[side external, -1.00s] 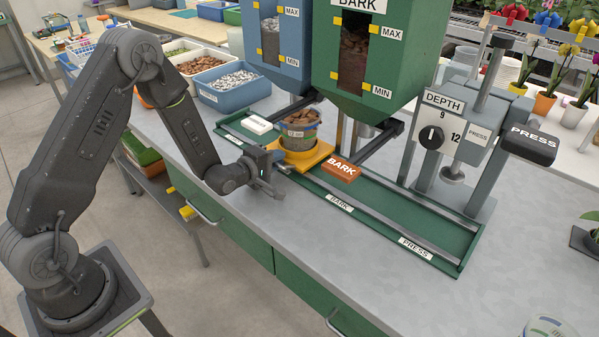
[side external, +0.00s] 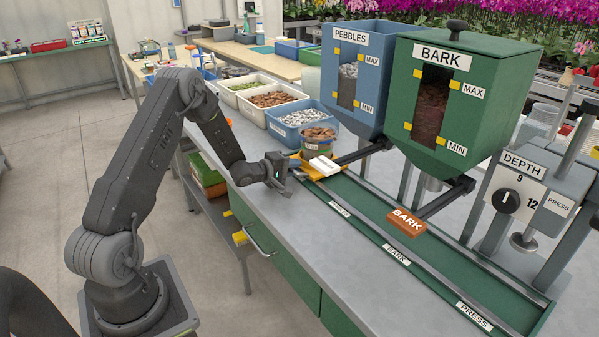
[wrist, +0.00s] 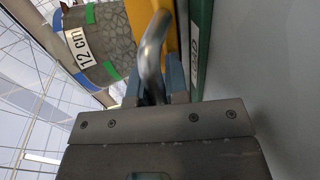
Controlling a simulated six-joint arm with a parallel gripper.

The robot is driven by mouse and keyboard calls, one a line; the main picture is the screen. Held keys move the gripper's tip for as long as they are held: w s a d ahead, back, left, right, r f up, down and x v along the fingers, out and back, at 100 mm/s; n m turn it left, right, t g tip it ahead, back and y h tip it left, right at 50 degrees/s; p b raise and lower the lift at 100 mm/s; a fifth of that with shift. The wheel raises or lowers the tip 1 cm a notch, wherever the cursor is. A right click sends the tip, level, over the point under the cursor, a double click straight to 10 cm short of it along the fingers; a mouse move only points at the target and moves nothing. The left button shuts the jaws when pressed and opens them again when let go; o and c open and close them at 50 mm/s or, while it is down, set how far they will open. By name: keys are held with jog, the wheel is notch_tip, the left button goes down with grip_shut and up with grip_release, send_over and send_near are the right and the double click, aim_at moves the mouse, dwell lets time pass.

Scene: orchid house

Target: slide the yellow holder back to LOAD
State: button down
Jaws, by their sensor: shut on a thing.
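The yellow holder (side external: 309,171) is at the far left end of the green track (side external: 432,262). In the wrist view the pot (wrist: 106,40) has a "12 cm" label and blue and green marks. My gripper (side external: 283,184) is at the track's near side, shut on the holder's bent metal handle (wrist: 154,42). In the wrist view the yellow holder (wrist: 172,45) lies beside the LOAD label (wrist: 194,40) on the green rail.
The white lever plate (side external: 324,166) and orange BARK plate (side external: 406,223) reach over the track. The blue pebble hopper (side external: 349,75) and green bark hopper (side external: 462,95) stand behind it. The DEPTH press (side external: 515,195) is at right. A blue pebble bin (side external: 300,132) is beyond the holder.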

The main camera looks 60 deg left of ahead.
jog(key=shift+a, duration=0.35)
jog(key=c, duration=1.1)
grip_release()
jog(key=shift+d, duration=0.1)
jog(key=v, duration=1.3)
jog(key=shift+s+r, duration=0.1)
jog(key=shift+s, duration=0.3)
